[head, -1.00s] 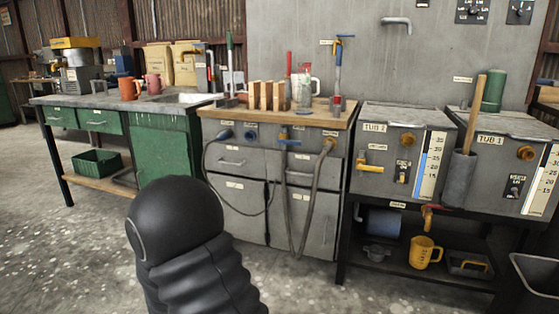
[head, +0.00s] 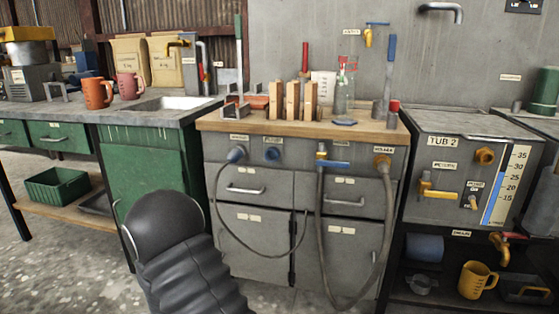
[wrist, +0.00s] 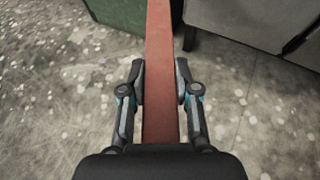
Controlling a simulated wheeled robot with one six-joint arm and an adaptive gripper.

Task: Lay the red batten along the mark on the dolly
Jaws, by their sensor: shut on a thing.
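In the wrist view my gripper (wrist: 160,85) is shut on the red batten (wrist: 160,120). The batten is a long, flat red bar running between the two fingers, from the gripper body out past the top edge of the picture. Concrete floor shows below it on both sides. In the head view my black arm covers part of the lower left; the gripper and the batten are out of that picture. The dolly and its mark are not seen in any view.
A grey cabinet with a wooden top (head: 305,127) holds wooden blocks and tools; hoses hang down its front. A green bench with a sink (head: 176,103) stands left, and TUB 2 (head: 465,165) stands right on a black stand. Open concrete floor (head: 85,270) lies at lower left.

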